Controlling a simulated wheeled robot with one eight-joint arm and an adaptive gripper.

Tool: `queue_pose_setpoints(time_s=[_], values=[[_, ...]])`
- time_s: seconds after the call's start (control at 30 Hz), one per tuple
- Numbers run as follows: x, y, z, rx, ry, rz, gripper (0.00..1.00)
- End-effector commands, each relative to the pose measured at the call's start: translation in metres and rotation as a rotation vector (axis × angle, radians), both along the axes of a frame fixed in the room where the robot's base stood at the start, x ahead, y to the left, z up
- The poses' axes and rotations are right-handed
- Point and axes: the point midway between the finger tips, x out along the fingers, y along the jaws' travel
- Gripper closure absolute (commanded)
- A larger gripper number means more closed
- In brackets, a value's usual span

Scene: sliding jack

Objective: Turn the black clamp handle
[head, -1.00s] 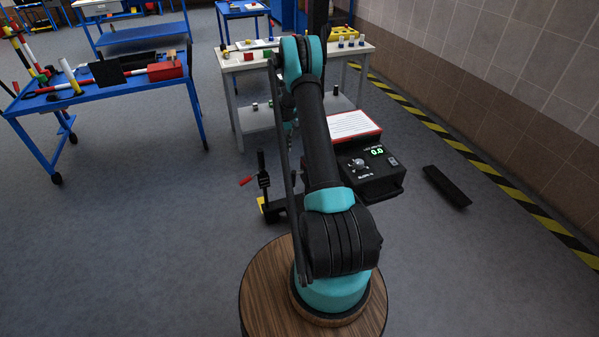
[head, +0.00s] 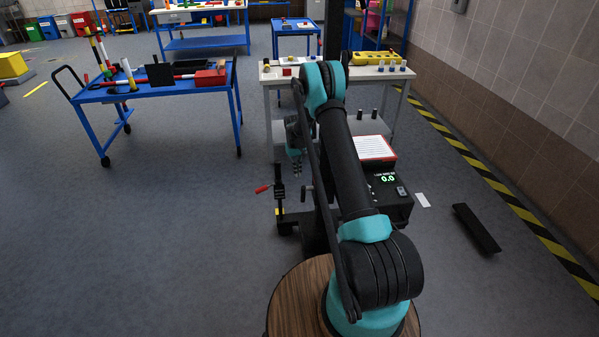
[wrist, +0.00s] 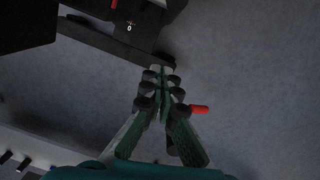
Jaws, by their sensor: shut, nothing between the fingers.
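The sliding jack's black post (head: 279,188) stands on the floor unit left of my arm in the head view. A red-tipped lever (head: 264,189) sticks out to its left. A small dark lever (head: 306,189) shows just right of the post; I cannot tell if it is the black clamp handle. My gripper (head: 297,176) hangs just above these parts, partly beside my arm. In the wrist view my gripper (wrist: 161,78) is shut and empty, with a red tip (wrist: 200,109) to the right of its fingers and a black bar (wrist: 102,40) beyond them.
A black control box (head: 390,205) with a green display stands right of my arm, below a white table (head: 270,75). A blue table (head: 150,92) is at the left. A black pad (head: 475,228) lies on the floor at right. Open floor lies left.

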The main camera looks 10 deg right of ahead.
Motion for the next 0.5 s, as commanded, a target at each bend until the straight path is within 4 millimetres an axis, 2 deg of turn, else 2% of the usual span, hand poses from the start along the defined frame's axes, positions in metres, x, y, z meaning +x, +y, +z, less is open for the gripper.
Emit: queue_pose_setpoints(time_s=[0.1, 0.33, 0.5], values=[[-0.001, -0.001, -0.025, 0.0, 0.0, 0.0, 1.0], [-0.004, -0.004, -0.069, 0.0, 0.0, 0.0, 1.0], [-0.03, -0.009, -0.069, 0.0, 0.0, -0.001, 1.0]])
